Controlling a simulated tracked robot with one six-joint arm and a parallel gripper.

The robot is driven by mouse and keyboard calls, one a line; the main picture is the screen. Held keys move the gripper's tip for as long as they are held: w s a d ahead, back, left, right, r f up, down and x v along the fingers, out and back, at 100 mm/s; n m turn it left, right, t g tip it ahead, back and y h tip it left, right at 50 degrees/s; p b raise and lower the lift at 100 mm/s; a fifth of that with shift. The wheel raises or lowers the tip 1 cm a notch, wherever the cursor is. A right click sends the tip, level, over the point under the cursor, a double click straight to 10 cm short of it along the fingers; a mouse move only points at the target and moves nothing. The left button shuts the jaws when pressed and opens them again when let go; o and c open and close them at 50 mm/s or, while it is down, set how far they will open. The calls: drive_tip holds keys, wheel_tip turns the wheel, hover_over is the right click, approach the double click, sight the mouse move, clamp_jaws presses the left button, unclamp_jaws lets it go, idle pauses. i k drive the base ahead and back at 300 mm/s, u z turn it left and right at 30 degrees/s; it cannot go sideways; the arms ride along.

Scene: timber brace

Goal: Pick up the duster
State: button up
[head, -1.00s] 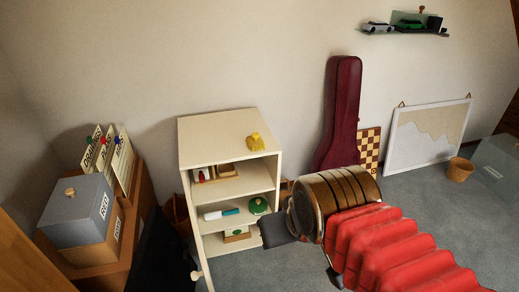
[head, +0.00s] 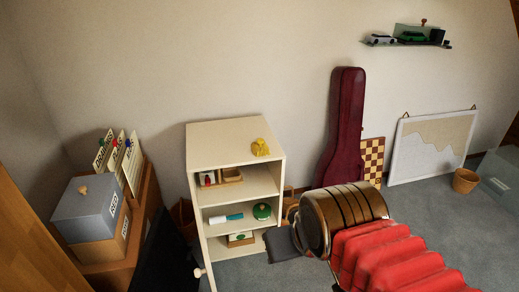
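A small crumpled yellow thing (head: 260,147), which looks like the duster, lies on top of the cream open-fronted cabinet (head: 225,135), near its right edge. My gripper (head: 308,268) is at the lower middle, in front of and to the right of the cabinet, well below its top. Its dark fingers are spread apart, with nothing seen between them. My arm's wrist and red sleeve hide part of the floor and part of one finger.
Cabinet shelves hold a small wooden tray (head: 230,175), a white-and-blue item (head: 226,218) and a green round item (head: 262,211). The cabinet door stands open. Boxes (head: 88,210) stand left; a guitar case (head: 345,125) and chessboard (head: 373,158) lean right.

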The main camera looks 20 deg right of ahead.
sight(261, 148)
drive_tip(key=u, duration=4.4)
drive_tip(key=k, duration=1.3)
